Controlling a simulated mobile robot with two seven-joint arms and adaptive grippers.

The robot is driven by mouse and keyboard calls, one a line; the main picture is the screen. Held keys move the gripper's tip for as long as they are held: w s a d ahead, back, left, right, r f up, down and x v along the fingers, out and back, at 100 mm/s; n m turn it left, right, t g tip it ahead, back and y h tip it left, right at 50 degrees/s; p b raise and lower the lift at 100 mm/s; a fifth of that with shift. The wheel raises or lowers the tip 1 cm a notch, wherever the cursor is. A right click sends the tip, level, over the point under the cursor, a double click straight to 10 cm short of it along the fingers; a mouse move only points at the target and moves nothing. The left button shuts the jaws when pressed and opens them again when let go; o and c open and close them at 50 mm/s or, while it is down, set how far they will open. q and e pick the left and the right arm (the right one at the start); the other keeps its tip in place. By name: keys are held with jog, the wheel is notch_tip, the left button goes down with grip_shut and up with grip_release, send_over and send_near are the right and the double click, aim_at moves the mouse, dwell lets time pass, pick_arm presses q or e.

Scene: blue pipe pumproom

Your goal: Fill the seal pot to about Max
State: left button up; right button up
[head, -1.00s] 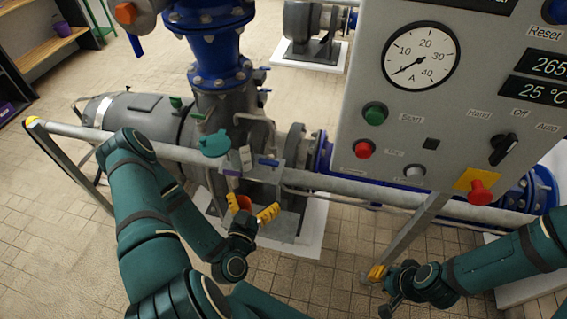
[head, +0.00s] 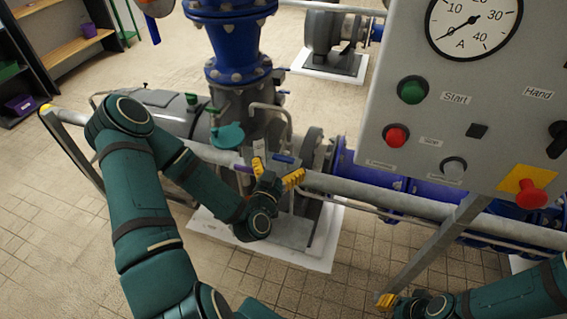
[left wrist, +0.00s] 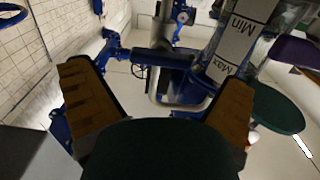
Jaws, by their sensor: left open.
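The seal pot (left wrist: 240,45) is a clear cylinder in the left wrist view, with a white label reading Min and Max. The label appears upside down. A dark green round lid or disc (left wrist: 275,108) is beside it; a teal disc (head: 228,136) shows by the pump in the head view. My left gripper (head: 275,172) is open, its yellow fingers near the small white label in the head view. The liquid level is unclear.
A grey rail (head: 345,186) runs across in front of the pump. A purple handle (head: 244,168) and a blue handle (head: 283,158) are close to my left gripper. The control panel (head: 455,125) stands at the right. Tiled floor in front is clear.

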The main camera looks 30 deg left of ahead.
aim_at(283, 160)
pick_arm(q)
jog(key=shift+x, duration=1.6)
jog(key=c, duration=1.2)
